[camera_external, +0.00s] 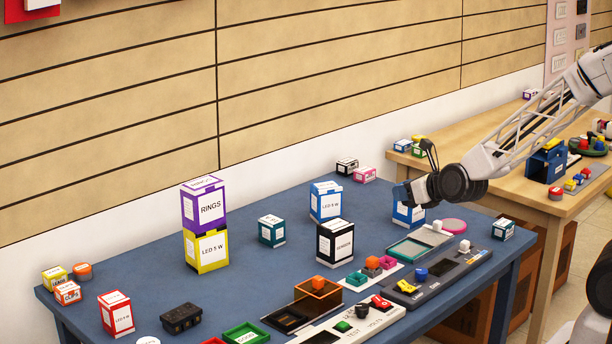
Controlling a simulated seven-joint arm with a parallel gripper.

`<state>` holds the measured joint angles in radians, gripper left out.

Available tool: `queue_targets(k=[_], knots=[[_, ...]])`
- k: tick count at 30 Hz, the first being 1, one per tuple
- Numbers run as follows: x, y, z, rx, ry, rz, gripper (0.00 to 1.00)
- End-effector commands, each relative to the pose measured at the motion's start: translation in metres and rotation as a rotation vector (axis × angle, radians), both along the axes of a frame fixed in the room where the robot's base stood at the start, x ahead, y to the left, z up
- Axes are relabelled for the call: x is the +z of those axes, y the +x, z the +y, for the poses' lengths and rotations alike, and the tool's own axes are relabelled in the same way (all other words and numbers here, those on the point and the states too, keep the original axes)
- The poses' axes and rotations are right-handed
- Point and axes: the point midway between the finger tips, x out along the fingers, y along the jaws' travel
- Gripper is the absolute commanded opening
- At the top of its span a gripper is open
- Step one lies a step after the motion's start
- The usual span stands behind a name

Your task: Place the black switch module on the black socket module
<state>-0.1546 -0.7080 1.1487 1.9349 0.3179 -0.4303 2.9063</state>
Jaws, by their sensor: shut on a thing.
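A black module (182,318) with raised parts on top, which looks like the socket module, lies on the blue table at the front left. My gripper (403,194) reaches in from the right, pointing left, above the right half of the table. It is shut on a small dark piece at its tips. The piece is too small and dark to tell for sure whether it is the switch module. The gripper is in front of the top of a blue and white box (408,215); whether they touch I cannot tell. The gripper is far from the black module.
The blue table (160,272) carries a purple RINGS box (204,207) on a yellow box (207,250), a black box (335,241), a red box (116,314) and an orange-topped container (318,293). Panels and trays line the front right. The middle left is mostly clear.

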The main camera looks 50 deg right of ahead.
Motion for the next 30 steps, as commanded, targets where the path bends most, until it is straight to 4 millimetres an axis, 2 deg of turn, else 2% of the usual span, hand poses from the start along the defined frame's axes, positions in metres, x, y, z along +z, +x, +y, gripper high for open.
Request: queue_targets(k=[5,11,30], knots=[[0.004,0.012,0.026,0.027,0.002,-0.003,0.06],[0.009,0.027,0.067,0.066,0.005,-0.006,0.06],[0.015,0.058,0.218,0.192,0.008,-0.01,0.06]])
